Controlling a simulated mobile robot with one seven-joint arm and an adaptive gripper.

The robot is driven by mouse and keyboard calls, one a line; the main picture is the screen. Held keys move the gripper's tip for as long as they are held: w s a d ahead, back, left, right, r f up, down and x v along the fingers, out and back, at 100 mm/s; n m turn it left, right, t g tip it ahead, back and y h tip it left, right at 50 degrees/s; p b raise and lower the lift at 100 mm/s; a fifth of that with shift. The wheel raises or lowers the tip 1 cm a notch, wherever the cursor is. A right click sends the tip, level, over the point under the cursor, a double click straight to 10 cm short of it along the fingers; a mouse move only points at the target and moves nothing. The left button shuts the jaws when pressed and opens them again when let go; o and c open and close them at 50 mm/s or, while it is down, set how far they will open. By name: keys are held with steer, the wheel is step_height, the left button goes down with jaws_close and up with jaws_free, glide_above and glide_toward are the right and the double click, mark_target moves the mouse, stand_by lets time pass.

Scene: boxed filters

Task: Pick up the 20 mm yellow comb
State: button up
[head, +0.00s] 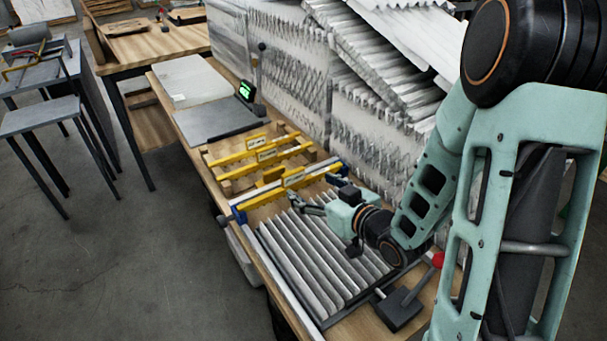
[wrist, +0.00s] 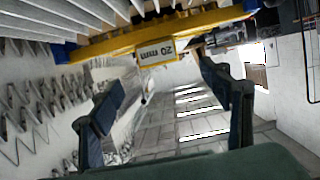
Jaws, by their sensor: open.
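The yellow comb marked 20 mm (wrist: 105,46) spans the top of the wrist view, with blue parts at its ends and its label upside down. In the head view this comb (head: 262,198) lies across the far end of the pleated filter. My gripper (wrist: 158,82) is open and empty in the wrist view, one finger on each side below the label. In the head view my gripper (head: 308,203) is close to the comb, on its near side above the pleats. I cannot see contact between the fingers and the comb.
Pleated filter material (head: 310,262) fills the bench frame in front of the comb. Other yellow combs (head: 246,154) rest on a wooden rack beyond it. A dark tool with a red knob (head: 400,308) lies at the near right. White pleated stacks (head: 375,125) line the right side.

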mark_target(294, 176)
steer(key=x, duration=0.5)
steer(key=shift+p+x, duration=0.55)
steer(key=shift+x, duration=2.3)
steer(key=shift+d+f, duration=0.15)
steer(key=shift+f, duration=0.05)
steer(key=shift+c, duration=0.3)
steer(key=c, duration=1.3)
steer(key=shift+c, duration=1.1)
steer(key=shift+r, duration=0.15)
